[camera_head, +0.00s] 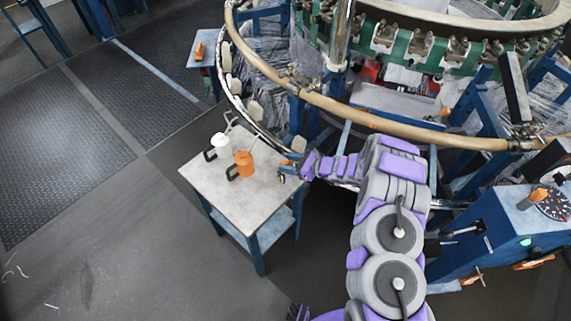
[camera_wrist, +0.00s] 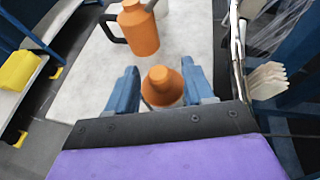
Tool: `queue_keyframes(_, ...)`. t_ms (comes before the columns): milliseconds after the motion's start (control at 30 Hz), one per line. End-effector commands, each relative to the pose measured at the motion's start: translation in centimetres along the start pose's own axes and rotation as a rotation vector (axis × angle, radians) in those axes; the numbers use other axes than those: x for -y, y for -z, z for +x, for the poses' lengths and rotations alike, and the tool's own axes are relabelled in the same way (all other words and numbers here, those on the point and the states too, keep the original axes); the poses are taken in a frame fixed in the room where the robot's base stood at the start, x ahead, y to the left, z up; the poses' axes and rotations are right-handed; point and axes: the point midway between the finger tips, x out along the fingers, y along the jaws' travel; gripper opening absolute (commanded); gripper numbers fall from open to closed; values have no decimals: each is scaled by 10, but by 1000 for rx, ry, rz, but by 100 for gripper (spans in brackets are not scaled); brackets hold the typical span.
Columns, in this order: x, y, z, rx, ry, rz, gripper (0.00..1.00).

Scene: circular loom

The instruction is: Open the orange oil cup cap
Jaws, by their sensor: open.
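The orange oil cup cap (camera_wrist: 162,86) shows in the wrist view as a rounded cone with a flat top knob. It sits between the two blue fingers of my gripper (camera_wrist: 161,88), with a gap on both sides. A pale edge of the cup body shows just below the cap, and the rest is hidden. In the head view my gripper (camera_head: 289,168) is over the right edge of the small table, and the cap is hard to make out there.
An orange oil can (camera_head: 244,165) with a black handle and a white can (camera_head: 221,145) stand on the small table (camera_head: 220,190), left of my gripper. The loom's curved rail (camera_head: 340,110) runs behind and above. A yellow object (camera_wrist: 18,70) lies at left in the wrist view.

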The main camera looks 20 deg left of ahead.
Motion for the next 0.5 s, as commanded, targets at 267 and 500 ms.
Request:
queue_keyframes(267, -1, 0, 19, 1, -1, 1, 52)
queue_keyframes(500, -1, 0, 19, 0, -1, 1, 52)
